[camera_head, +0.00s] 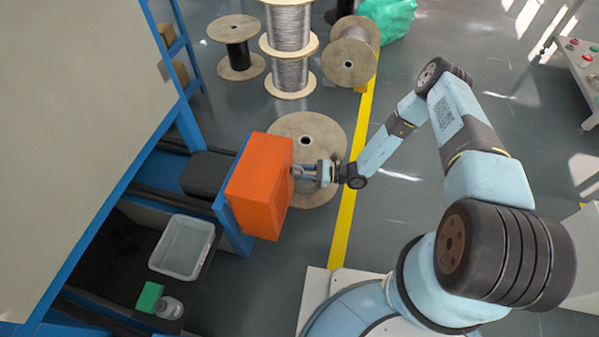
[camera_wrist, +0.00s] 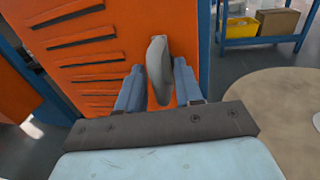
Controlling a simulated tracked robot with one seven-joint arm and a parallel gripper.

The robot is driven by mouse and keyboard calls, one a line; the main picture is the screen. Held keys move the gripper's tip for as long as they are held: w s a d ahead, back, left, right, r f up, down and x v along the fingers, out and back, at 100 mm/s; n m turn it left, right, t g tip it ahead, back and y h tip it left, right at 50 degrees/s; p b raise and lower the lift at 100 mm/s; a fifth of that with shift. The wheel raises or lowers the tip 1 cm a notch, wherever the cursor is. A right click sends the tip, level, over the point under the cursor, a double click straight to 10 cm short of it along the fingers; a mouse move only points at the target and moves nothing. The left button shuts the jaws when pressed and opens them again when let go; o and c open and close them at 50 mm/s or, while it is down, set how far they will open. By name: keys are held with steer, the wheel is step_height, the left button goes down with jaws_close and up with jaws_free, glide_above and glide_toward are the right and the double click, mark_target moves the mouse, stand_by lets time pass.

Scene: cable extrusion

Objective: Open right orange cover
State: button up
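The orange cover (camera_head: 260,185) is a box-like panel with vent slots, standing at the end of the blue machine frame in the head view. Its slotted face also fills much of the wrist view (camera_wrist: 95,45). A grey curved handle (camera_wrist: 158,72) stands out from that face. My gripper (camera_head: 301,172) is at the cover's right face in the head view. In the wrist view my gripper (camera_wrist: 158,85) has its two blue fingers apart, one on each side of the handle. Narrow gaps show beside the handle, and I see no firm contact.
A large wooden reel (camera_head: 318,130) lies behind my gripper, with more cable spools (camera_head: 288,45) at the back. A grey tray (camera_head: 183,247), green block (camera_head: 150,297) and small bottle (camera_head: 169,308) sit at lower left.

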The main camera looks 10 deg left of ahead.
steer(key=shift+c, duration=0.3)
jaws_close()
steer(key=shift+w+a, duration=0.15)
steer(key=shift+a, duration=0.1)
steer(key=shift+d, duration=0.2)
